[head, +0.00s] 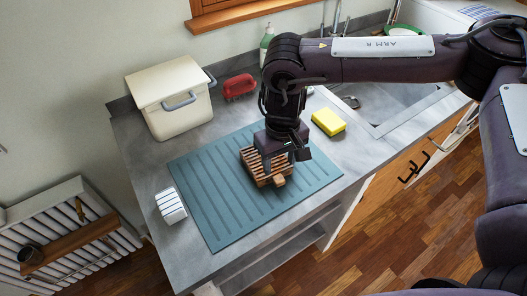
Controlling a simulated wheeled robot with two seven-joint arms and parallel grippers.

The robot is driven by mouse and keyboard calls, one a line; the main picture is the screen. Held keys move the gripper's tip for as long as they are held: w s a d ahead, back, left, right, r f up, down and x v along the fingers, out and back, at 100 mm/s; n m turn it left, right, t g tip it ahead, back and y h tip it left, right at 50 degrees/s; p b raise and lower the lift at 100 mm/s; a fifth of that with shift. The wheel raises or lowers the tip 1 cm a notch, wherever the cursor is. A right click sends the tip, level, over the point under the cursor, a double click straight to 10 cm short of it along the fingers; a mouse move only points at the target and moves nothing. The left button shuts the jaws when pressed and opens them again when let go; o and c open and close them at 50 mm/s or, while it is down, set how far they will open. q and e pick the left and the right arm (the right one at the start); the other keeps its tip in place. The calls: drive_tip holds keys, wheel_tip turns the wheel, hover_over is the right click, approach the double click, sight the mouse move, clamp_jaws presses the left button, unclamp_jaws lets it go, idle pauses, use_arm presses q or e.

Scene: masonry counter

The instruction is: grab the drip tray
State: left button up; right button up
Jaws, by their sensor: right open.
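A small slatted wooden tray (249,158), which appears to be the drip tray, lies on the blue-grey ribbed mat (215,200) on the counter. A light wooden block-like piece (279,181) shows at its near edge. My right gripper (279,166) is directly over the tray, pointing down, with its fingers at or just above the slats. It is open. The gripper hides part of the tray, and I cannot tell whether the fingers touch it. My left gripper is not in view.
A cream bin with a handle (170,95), a red brush-like object (239,87) and a green-capped bottle (266,42) stand behind the mat. A yellow sponge (328,121) lies right, near the sink (385,100). A white striped block (170,206) sits left. The mat's front is clear.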

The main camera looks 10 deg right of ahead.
sight(279, 179)
drive_tip(key=f+p, duration=0.1)
drive_tip(key=f, duration=0.1)
drive_tip(key=s+f+p, duration=0.1)
drive_tip(key=shift+f, duration=0.4)
drive_tip(key=shift+w+f, duration=0.2)
drive_tip(key=shift+f, duration=1.15)
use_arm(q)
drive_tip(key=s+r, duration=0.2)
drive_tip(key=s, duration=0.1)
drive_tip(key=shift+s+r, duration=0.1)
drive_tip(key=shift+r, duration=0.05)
use_arm(e)
clamp_jaws()
